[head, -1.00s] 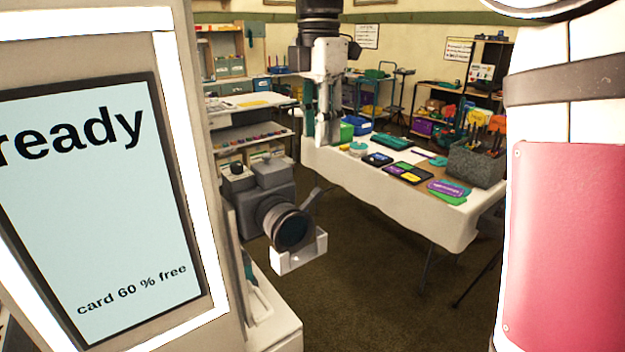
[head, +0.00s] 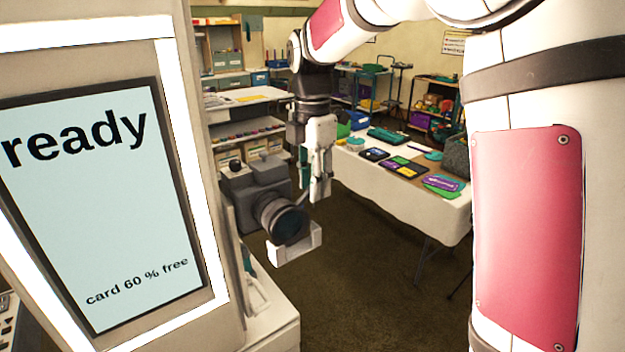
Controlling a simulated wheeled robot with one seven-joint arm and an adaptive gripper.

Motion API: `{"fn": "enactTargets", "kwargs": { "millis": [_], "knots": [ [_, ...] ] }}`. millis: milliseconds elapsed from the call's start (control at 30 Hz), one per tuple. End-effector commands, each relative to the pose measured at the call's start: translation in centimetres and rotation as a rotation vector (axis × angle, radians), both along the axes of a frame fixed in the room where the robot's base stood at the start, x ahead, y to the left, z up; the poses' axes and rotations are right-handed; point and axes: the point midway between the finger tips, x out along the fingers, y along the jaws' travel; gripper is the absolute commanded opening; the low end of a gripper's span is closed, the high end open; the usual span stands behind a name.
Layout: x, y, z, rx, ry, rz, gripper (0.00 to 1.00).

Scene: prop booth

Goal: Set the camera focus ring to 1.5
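The grey camera (head: 258,187) sits to the right of the screen, with its dark lens facing toward me and to the right. The focus ring (head: 272,212) is around the lens barrel; its marks are too small to read. A small lever (head: 302,198) sticks out beside the lens on the right. A pale bracket (head: 296,246) is under the lens front. My gripper (head: 315,192) points down just right of the camera body, close to the lever. I cannot tell whether it touches the lever, or how far its fingers are apart.
A screen (head: 85,200) on the left reads "ready" and "card 60 % free". A table with a white cloth (head: 415,205) holds props behind on the right. Shelves (head: 240,130) stand at the back. The floor in front of the table is clear.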

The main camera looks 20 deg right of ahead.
Motion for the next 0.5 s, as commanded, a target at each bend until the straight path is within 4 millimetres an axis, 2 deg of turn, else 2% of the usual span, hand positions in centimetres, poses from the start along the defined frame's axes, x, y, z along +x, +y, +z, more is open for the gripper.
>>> {"fn": "enactTargets", "kwargs": {
  "millis": [33, 167, 200, 500],
  "knots": [
    [0.00, -0.01, 0.01, 0.000, 0.000, 0.000, 0.33],
    [0.00, -0.01, 0.03, 0.000, 0.000, 0.000, 0.04],
    [0.00, -0.01, 0.03, 0.000, 0.000, 0.000, 0.00],
    [0.06, -0.11, -0.01, 0.008, 0.002, -0.002, 0.00]
  ]
}}
